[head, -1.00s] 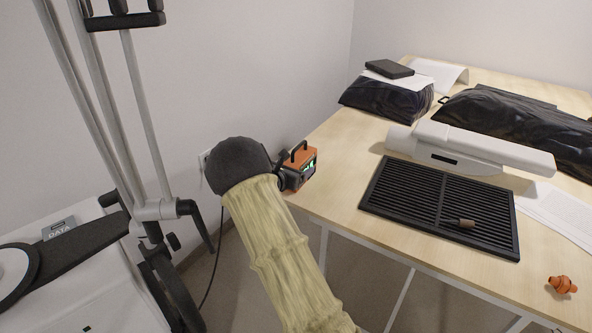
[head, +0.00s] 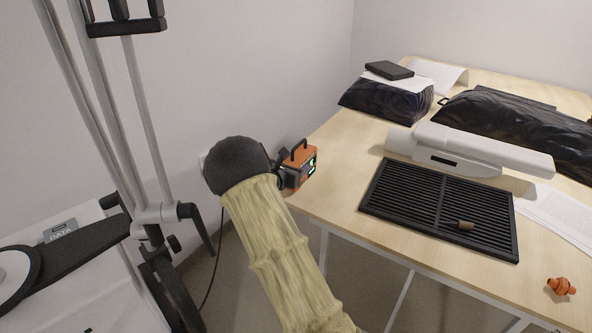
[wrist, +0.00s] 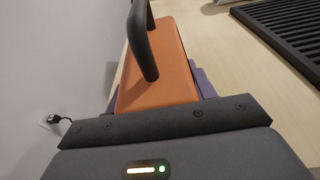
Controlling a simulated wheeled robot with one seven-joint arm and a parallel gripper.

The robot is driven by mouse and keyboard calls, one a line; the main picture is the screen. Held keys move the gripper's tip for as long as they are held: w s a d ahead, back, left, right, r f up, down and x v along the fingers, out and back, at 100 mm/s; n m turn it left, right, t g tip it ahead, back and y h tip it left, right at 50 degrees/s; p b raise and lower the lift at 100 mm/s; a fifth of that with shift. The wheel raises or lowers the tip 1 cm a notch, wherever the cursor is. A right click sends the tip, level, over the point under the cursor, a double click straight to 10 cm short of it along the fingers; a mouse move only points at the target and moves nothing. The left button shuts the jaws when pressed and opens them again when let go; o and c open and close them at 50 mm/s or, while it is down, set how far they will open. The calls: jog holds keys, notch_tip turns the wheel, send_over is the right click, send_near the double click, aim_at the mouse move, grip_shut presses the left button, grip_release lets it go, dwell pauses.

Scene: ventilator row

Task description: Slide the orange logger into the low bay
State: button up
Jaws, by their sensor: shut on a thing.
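The orange logger (head: 302,170) is a small box with a black carrying handle and a lit green display. It is at the near left corner of the table in the head view. My gripper (head: 283,178) is shut on it from the left; my forearm and round wrist hide part of the hold. In the wrist view the logger's orange top (wrist: 165,75) and handle show just beyond my dark grey gripper body. I cannot tell whether the logger touches the table. I cannot make out a low bay in either view.
A black slatted grille (head: 440,208) lies on the table (head: 345,150), a small brown block on it. A white device (head: 470,150), black bags (head: 520,120) and an orange fitting (head: 561,287) are also there. A white machine with poles and a DATA label (head: 61,230) stands left.

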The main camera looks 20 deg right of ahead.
aim_at(291, 160)
jog(key=shift+r+p, duration=0.7)
jog(key=shift+r, duration=0.7)
jog(key=shift+r, duration=0.15)
